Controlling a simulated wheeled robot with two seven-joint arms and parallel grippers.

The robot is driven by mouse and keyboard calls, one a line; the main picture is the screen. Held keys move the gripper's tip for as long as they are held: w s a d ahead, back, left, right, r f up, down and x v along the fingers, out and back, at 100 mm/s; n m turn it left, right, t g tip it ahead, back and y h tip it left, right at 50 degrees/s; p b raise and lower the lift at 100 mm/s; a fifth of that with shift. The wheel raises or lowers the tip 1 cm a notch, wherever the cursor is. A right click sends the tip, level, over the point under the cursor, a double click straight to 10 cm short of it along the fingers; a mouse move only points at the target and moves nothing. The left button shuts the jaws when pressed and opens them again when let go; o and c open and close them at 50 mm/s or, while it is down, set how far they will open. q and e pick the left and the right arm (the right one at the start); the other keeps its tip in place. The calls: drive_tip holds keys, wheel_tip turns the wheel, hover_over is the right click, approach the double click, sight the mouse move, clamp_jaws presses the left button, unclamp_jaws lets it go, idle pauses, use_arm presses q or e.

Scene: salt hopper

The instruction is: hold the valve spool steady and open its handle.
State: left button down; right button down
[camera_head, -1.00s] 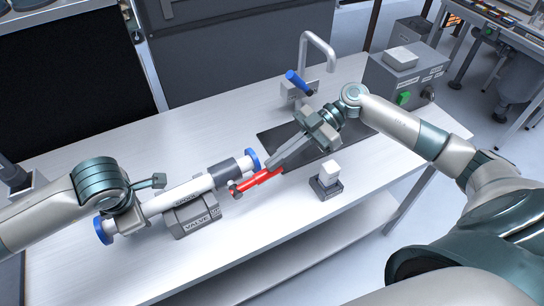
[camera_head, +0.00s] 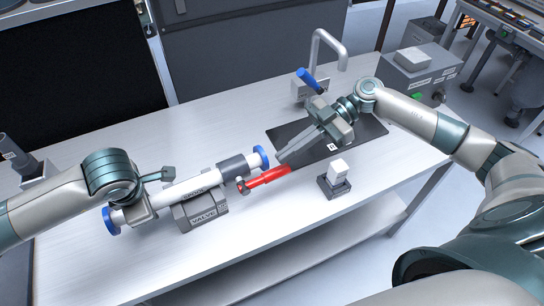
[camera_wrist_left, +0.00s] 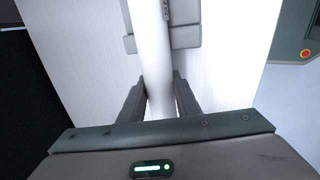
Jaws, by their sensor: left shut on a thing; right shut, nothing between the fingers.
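The valve spool (camera_head: 182,191) is a white tube with a grey collar and blue end caps, lying across a grey block labelled VALVE (camera_head: 204,211). My left gripper (camera_head: 155,195) is shut around the tube near its left end. The left wrist view shows the white tube (camera_wrist_left: 160,100) between the two dark fingers. The red handle (camera_head: 268,176) sticks out to the right from beside the spool's right end. My right gripper (camera_head: 281,158) is shut and empty, its fingertips just behind the handle's free end. Whether they touch it I cannot tell.
A dark mat (camera_head: 360,133) lies under my right gripper. A small stand with a white block (camera_head: 337,172) is right of the handle. A faucet with a blue lever (camera_head: 306,78) stands at the back. The table front (camera_head: 270,225) is clear.

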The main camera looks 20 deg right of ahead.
drive_tip(key=v, duration=1)
drive_tip(key=shift+d, duration=0.15)
drive_tip(key=shift+f, duration=0.1)
use_arm(q)
drive_tip(key=c, duration=1.3)
unclamp_jaws()
drive_tip(key=shift+o, duration=0.2)
drive_tip(key=v, duration=1.2)
